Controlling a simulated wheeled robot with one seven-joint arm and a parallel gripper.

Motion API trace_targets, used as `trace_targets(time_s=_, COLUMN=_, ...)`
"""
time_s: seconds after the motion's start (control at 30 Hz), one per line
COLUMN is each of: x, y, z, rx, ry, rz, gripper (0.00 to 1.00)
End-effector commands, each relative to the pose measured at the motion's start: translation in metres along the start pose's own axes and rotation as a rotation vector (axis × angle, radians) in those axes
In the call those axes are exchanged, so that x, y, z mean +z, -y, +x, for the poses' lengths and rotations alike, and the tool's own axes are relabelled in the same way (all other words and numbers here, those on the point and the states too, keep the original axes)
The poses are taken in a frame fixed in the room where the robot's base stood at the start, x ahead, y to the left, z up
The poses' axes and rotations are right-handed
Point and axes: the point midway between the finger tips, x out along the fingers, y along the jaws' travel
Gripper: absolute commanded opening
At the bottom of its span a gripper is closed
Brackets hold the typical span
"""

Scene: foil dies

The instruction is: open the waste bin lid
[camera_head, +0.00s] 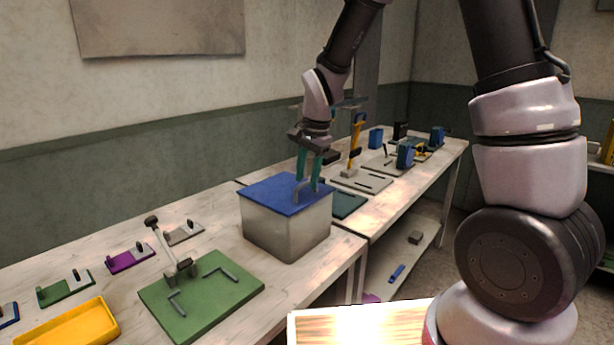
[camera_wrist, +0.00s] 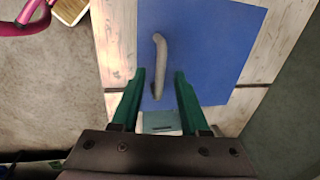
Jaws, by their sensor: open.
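The waste bin (camera_head: 285,238) is a pale grey box on the table, in the middle of the head view. Its blue lid (camera_head: 270,193) lies flat on top and looks closed. A grey arched handle (camera_head: 300,194) stands on the lid; it also shows in the wrist view (camera_wrist: 159,55) over the blue lid (camera_wrist: 215,45). My gripper (camera_head: 307,182) is above the lid at the handle, pointing down. Its green fingers are open, one on each side of the handle's near end in the wrist view (camera_wrist: 160,74). I cannot tell whether a finger touches the handle.
A green board (camera_head: 215,300) with a grey upright tool and a yellow tray (camera_head: 68,326) lie left of the bin. Small plates with pegs line the table's left part. Fixtures and blue blocks (camera_head: 405,156) crowd the table behind right. A wall runs along the back.

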Motion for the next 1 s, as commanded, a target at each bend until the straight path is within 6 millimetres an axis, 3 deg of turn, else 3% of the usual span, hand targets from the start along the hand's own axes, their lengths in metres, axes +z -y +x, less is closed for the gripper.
trace_targets(time_s=0.1, x=0.0000, y=-0.0001, z=-0.0001, rx=0.000, ry=0.000, rz=0.000, gripper=0.45)
trace_targets(time_s=0.2, x=0.0000, y=-0.0001, z=-0.0002, rx=0.000, ry=0.000, rz=0.000, gripper=0.07)
trace_targets(time_s=0.23, x=0.0000, y=-0.0001, z=-0.0002, rx=0.000, ry=0.000, rz=0.000, gripper=0.00)
trace_targets(time_s=1.0, x=0.0000, y=0.0000, z=-0.0004, rx=0.000, ry=0.000, rz=0.000, gripper=0.00)
